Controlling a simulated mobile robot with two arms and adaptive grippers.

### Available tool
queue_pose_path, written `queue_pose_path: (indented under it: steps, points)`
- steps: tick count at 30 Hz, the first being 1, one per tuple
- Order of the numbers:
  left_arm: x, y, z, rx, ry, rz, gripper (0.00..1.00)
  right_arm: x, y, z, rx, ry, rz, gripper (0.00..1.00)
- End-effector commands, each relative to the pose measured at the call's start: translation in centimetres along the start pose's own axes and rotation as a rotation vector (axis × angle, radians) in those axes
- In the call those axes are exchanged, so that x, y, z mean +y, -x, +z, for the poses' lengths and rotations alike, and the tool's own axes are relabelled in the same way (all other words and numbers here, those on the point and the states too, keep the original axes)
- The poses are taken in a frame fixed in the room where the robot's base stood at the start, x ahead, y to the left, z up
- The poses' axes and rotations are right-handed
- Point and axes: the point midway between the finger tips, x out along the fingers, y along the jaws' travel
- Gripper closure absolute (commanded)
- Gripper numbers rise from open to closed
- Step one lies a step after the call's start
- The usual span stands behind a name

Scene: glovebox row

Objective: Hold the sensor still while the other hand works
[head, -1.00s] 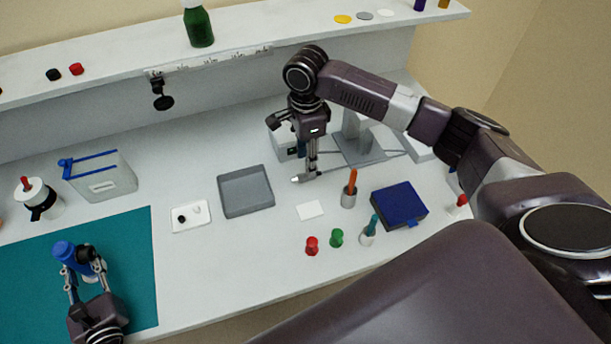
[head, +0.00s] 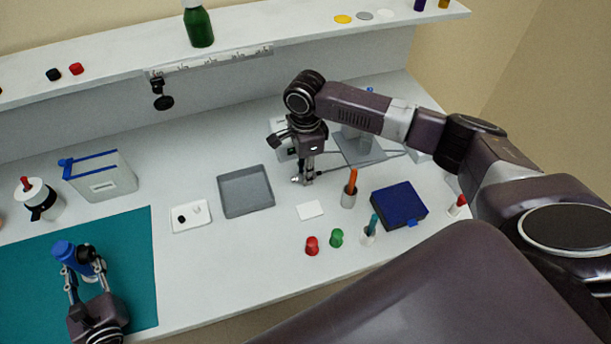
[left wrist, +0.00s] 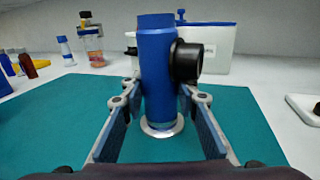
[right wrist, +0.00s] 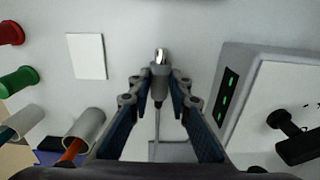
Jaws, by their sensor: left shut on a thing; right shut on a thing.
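The sensor, a blue cylinder (left wrist: 157,75) with a black round side piece and a silver ring at its base, stands upright over the teal mat (left wrist: 240,115). It also shows in the head view (head: 64,249). My left gripper (head: 84,272) is shut on it, one finger on each side. My right gripper (head: 303,178) is low over the white bench, right of the grey tray. In the right wrist view, my right gripper (right wrist: 160,95) is shut on a grey cable plug (right wrist: 160,78) with a shiny metal tip. Its cable trails back between the fingers.
The grey tray (head: 262,200), white card (head: 310,210), orange-handled tool in a cup (head: 351,181) and blue box (head: 408,220) lie near my right gripper. A box with green lights (right wrist: 226,98) stands close by. Red (head: 312,246) and green (head: 336,238) caps sit in front.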

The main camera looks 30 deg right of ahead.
Motion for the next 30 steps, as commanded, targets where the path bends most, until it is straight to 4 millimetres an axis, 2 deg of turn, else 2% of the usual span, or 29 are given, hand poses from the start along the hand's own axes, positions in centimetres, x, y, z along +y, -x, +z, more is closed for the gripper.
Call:
queue_pose_path:
  steps: [8,11,24,30]
  points:
    - [0.0,0.0,0.0,-0.001,0.000,0.000,1.00,0.0,0.1,0.0,-0.001,0.000,-0.001,1.00]
    - [0.0,0.0,0.1,-0.001,0.000,0.000,1.00,-0.1,0.7,0.0,-0.001,0.000,-0.001,1.00]
    - [0.0,0.0,0.0,-0.001,0.000,0.000,1.00,-0.1,8.6,0.1,-0.002,0.000,-0.002,1.00]
    - [0.0,0.0,0.0,-0.001,0.000,0.000,1.00,0.0,10.0,0.0,-0.001,0.000,-0.001,1.00]
